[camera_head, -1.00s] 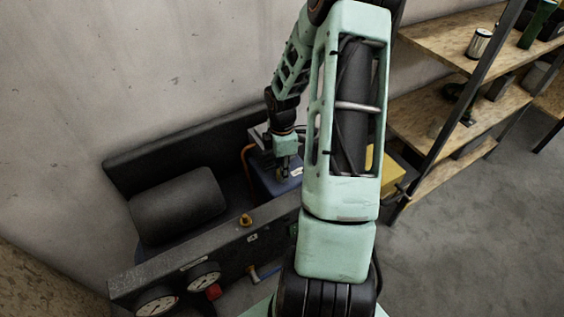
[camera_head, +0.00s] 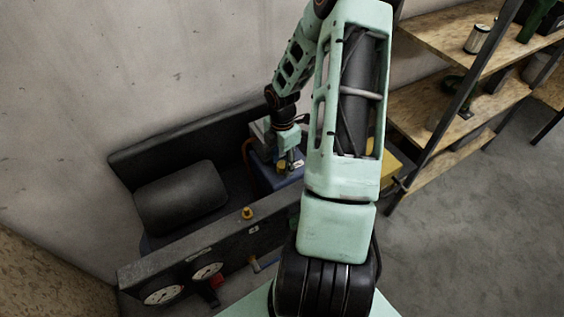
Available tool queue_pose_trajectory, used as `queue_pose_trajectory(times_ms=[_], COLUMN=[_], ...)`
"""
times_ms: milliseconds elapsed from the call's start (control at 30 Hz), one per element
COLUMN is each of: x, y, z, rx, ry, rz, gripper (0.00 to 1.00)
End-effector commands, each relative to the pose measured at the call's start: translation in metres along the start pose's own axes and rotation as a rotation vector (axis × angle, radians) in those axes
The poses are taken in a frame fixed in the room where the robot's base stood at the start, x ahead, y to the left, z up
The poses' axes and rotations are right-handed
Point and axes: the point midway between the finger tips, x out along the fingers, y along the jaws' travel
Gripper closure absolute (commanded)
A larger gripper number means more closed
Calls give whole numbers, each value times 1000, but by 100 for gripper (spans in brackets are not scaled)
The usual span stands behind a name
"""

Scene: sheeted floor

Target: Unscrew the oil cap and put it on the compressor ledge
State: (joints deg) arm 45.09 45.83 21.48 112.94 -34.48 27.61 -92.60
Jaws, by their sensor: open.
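The compressor stands against the wall, with a dark grey front ledge (camera_head: 217,245) and a blue block (camera_head: 286,182) behind it. My gripper (camera_head: 288,167) points down just over the blue block. It is open, but its fingers are small and partly hidden. A small yellow piece (camera_head: 281,168), perhaps the oil cap, shows right at the fingertips. I cannot tell whether they touch it. A yellow-brass knob-like piece (camera_head: 248,213) stands upright on the ledge, clear of my gripper.
A black cylinder (camera_head: 180,199) lies behind the ledge on the left. Gauges (camera_head: 164,295) and a red part (camera_head: 217,281) are at the front. A wooden shelf rack (camera_head: 440,95) stands at the right. My arm hides the compressor's right part. Grey floor at the right is clear.

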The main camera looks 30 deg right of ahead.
Motion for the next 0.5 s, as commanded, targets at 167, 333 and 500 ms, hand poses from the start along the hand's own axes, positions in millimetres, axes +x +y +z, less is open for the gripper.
queue_pose_trajectory(times_ms=[167, 333, 500], x=[0, 1, 2], y=[0, 0, 1], z=[0, 0, 0], rx=[1, 52, 303], ry=[0, -1, -3], rz=[0, 0, 1], gripper=[61, 61, 61])
